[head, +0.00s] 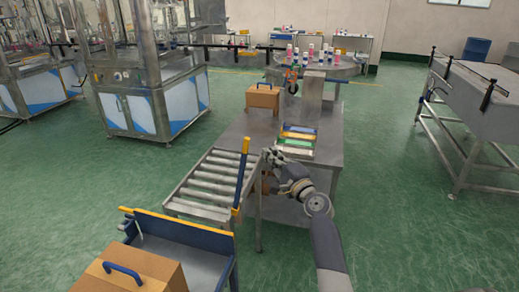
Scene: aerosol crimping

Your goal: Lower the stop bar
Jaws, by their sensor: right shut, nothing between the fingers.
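The stop bar (241,178) is blue with yellow ends. It stands raised, leaning slightly, at the right side of the roller conveyor (205,183). My right gripper (269,156) is just right of the bar's upper part, shut and empty. I cannot tell whether it touches the bar. My right arm reaches in from the bottom right. My left gripper is not in view.
A steel table (235,135) behind the conveyor carries a cardboard box (262,97) and coloured trays (297,141). A blue cart (190,238) with another box (135,272) stands in front of the conveyor.

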